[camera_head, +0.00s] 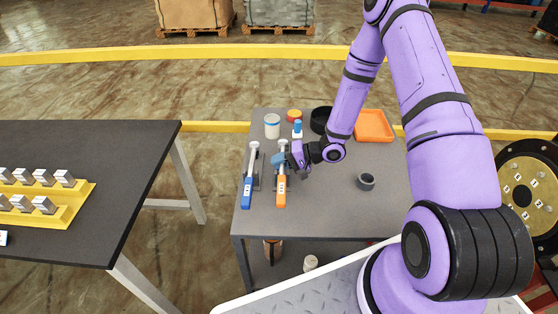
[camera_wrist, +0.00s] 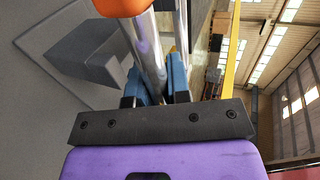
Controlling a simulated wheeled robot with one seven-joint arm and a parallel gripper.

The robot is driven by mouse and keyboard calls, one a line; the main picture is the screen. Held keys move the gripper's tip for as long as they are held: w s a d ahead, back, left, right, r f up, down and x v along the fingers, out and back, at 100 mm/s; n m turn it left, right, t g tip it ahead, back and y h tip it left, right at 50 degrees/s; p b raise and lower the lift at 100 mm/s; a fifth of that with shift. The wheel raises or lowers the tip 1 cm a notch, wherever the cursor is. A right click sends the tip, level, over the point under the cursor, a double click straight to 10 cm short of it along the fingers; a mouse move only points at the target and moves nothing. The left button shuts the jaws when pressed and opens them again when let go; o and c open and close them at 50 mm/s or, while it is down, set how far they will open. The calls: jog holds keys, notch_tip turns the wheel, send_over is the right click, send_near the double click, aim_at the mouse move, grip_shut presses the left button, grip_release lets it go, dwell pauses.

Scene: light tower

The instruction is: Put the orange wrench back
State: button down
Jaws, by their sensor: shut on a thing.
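The orange wrench (camera_head: 281,190) has an orange handle and a silver shaft. It lies over the left part of the grey table (camera_head: 325,205), beside a blue-handled wrench (camera_head: 248,190). My gripper (camera_head: 283,160) is shut on the silver shaft of the orange wrench. In the wrist view my blue fingers (camera_wrist: 160,85) are around the shaft, and the orange handle (camera_wrist: 122,6) shows at the top edge. A dark grey holder (camera_wrist: 85,52) stands beside the shaft there. I cannot tell whether the wrench touches its holder.
Behind the wrenches stand a white-and-blue jar (camera_head: 272,127), a small blue-capped bottle (camera_head: 297,129), a black round container (camera_head: 321,121) and an orange tray (camera_head: 374,126). A dark cup (camera_head: 366,181) stands at right. The table's front middle is clear. A black table (camera_head: 110,160) stands at left.

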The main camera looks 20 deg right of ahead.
jog(key=shift+f, duration=0.55)
jog(key=c, duration=1)
grip_release()
jog(key=shift+f, duration=0.1)
jog(key=v, duration=1)
jog(key=shift+s+d, duration=0.15)
jog(key=shift+d, duration=0.2)
